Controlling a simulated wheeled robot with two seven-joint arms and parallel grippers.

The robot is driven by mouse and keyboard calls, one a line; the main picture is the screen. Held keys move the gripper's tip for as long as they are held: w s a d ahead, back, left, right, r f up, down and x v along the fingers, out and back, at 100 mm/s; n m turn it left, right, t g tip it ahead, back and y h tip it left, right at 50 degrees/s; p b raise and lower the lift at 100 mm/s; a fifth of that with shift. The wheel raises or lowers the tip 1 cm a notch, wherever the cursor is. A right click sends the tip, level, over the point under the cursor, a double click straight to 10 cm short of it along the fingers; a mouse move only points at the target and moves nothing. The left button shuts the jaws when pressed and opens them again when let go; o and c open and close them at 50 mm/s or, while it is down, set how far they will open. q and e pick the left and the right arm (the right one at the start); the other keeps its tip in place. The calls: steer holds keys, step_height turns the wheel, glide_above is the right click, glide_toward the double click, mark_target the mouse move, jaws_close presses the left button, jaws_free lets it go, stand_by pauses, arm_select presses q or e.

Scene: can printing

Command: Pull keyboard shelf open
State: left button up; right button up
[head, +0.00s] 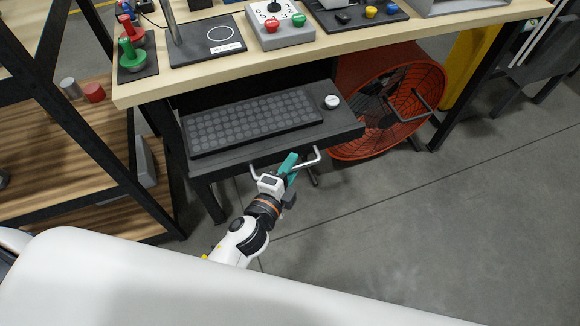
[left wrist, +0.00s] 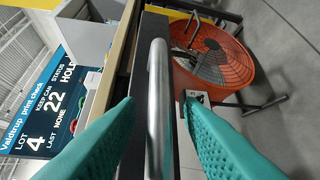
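The dark keyboard shelf (head: 345,128) sits under the wooden workbench, with a black keyboard (head: 255,118) and a round white knob-like object (head: 331,102) on it. A pale bar handle (head: 310,162) runs along its front edge. In the left wrist view the metal handle (left wrist: 158,100) stands upright in the picture between the teal fingers. My left gripper (head: 289,166) is at the handle, and its fingers (left wrist: 160,104) are open on either side of the bar, with gaps visible. My right gripper is not in view.
The workbench top (head: 350,42) holds a button box (head: 280,25) and trays above the shelf. An orange fan (head: 400,110) stands under the bench at right. A rack (head: 85,150) with wooden shelves is at left. The grey floor (head: 430,210) in front is clear.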

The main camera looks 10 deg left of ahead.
arm_select(q)
steer(key=shift+s, duration=0.25)
steer(key=b+v, duration=0.2)
steer(key=v, duration=0.9)
steer(key=shift+s, duration=0.3)
